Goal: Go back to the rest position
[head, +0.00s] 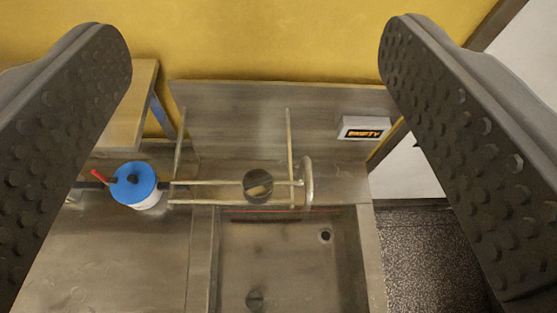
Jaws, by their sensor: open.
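My gripper (256,125) shows as two dark, studded fingers at the left and right sides of the head view. The fingers are wide apart and nothing is between them. Through the gap I look down on a metal sink unit from above. Neither finger is seen touching anything. The task's rest position has no visible mark here.
A steel sink basin (290,258) lies below, with a rail and a dark round knob (257,186) behind it. A blue-lidded white container (135,186) stands left. A wooden board (130,105) and yellow wall (250,40) are behind.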

